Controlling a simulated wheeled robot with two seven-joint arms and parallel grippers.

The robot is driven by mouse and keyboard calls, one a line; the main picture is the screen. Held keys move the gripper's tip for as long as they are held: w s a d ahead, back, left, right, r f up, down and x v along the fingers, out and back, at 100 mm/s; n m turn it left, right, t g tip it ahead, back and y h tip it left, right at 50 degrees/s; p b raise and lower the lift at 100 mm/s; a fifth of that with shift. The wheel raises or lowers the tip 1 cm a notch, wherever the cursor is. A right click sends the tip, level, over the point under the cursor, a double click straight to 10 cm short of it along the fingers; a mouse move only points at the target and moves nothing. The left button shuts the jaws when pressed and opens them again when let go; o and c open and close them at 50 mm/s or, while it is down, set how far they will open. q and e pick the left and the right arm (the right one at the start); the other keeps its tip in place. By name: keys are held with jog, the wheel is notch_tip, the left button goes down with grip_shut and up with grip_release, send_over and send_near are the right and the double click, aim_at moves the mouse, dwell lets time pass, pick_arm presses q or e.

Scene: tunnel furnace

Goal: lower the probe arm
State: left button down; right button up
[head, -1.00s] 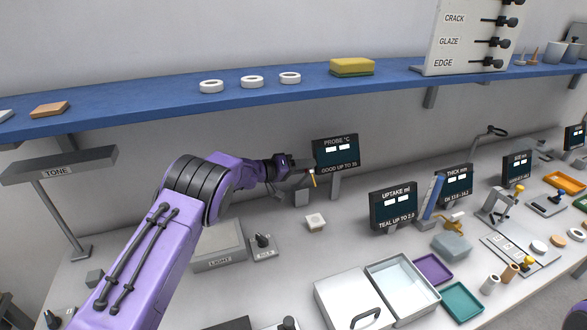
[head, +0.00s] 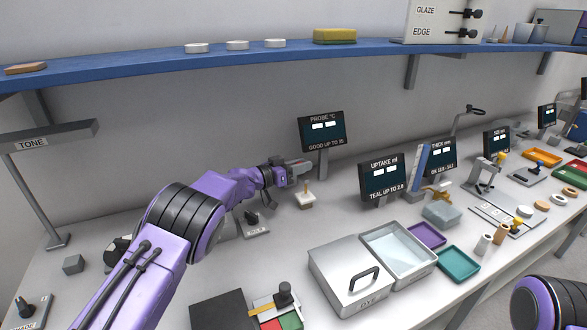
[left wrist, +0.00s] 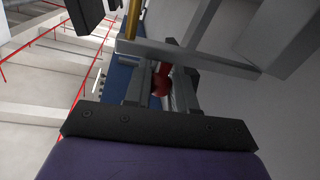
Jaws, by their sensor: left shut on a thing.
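My left gripper (head: 294,168) is shut below the PROBE °C screen (head: 321,132). In the left wrist view its fingers (left wrist: 160,88) close on a red knob (left wrist: 161,78) beside a grey bar, the probe arm (left wrist: 190,58). A brass-coloured rod (left wrist: 132,18) stands at the bar's end. In the head view the thin probe tip (head: 306,187) points down at a small white block (head: 306,200); whether they touch I cannot tell. The gripper hides much of the probe arm there. My right gripper is not in view.
The UPTAKE screen (head: 382,177) stands to the right of the block. A lidded steel box (head: 335,285) and an open tray (head: 425,272) lie in front. The blue shelf (head: 275,55) runs above. Bare bench surrounds the block.

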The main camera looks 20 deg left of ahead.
pick_arm(q)
jog(key=shift+s+f, duration=0.2)
jog(key=shift+f, duration=0.45)
jog(key=c, duration=1)
grip_release()
jog(key=shift+r, duration=0.15)
jog(key=shift+w+d+r, duration=0.1)
jog(key=shift+r, duration=0.25)
jog(key=r, duration=0.1)
jog(key=s+r+b, duration=0.1)
jog(key=r, duration=0.1)
jog(key=shift+r, duration=0.1)
jog(key=s+d+r, duration=0.1)
jog(key=s+r, duration=0.2)
jog(key=s, duration=0.1)
jog(key=s+d+r+b, duration=0.1)
jog(key=s+r, duration=0.2)
jog(key=s, duration=0.1)
jog(key=s+r+b, duration=0.1)
jog(key=s+r, duration=0.2)
jog(key=s, duration=0.1)
jog(key=shift+s+d, duration=0.4)
jog(key=shift+f, duration=0.1)
